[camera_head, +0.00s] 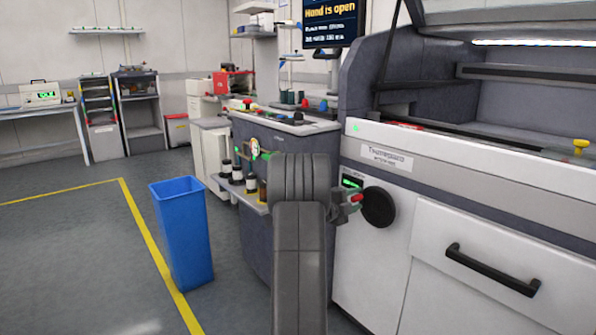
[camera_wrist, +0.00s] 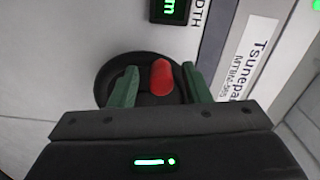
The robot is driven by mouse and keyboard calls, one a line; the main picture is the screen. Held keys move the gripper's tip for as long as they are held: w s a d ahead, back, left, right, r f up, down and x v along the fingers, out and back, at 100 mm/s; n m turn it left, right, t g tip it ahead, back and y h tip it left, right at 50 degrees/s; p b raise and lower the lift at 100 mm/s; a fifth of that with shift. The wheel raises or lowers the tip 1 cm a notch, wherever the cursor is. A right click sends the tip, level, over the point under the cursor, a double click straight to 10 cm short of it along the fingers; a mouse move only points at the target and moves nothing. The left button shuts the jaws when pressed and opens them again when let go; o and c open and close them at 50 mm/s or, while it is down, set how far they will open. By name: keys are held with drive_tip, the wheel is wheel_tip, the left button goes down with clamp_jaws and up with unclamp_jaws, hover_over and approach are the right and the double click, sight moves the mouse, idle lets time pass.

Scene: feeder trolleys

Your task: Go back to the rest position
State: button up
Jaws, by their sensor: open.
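My gripper (camera_wrist: 160,72) is open, with its two green fingers on either side of a red handle knob (camera_wrist: 162,78). Gaps show between the knob and both fingers. The knob sits on a round black handwheel (camera_wrist: 104,77) on the white front of a machine. In the head view, the handwheel (camera_head: 380,207) is just right of my gripper (camera_head: 350,203). My grey arm stands in front and hides part of the gripper and machine.
A small green-lit display (camera_wrist: 170,10) is beside the wheel. A drawer with a black handle (camera_head: 492,270) is at right. A bench with bottles on a shelf (camera_head: 236,186) is left of my arm. A blue bin (camera_head: 183,235) stands on the floor. Open floor lies at far left.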

drive_tip(key=p+v, duration=0.3)
drive_tip(key=v, duration=1)
drive_tip(key=b+x, duration=0.3)
drive_tip(key=x, duration=1)
drive_tip(key=shift+d, duration=0.2)
drive_tip(key=shift+a+f+n+p, duration=0.25)
drive_tip(key=shift+f+n+p, duration=0.1)
drive_tip(key=shift+n, duration=0.35)
drive_tip(key=shift+w+f+n, duration=0.1)
drive_tip(key=shift+f+n, duration=0.2)
drive_tip(key=shift+n, duration=0.3)
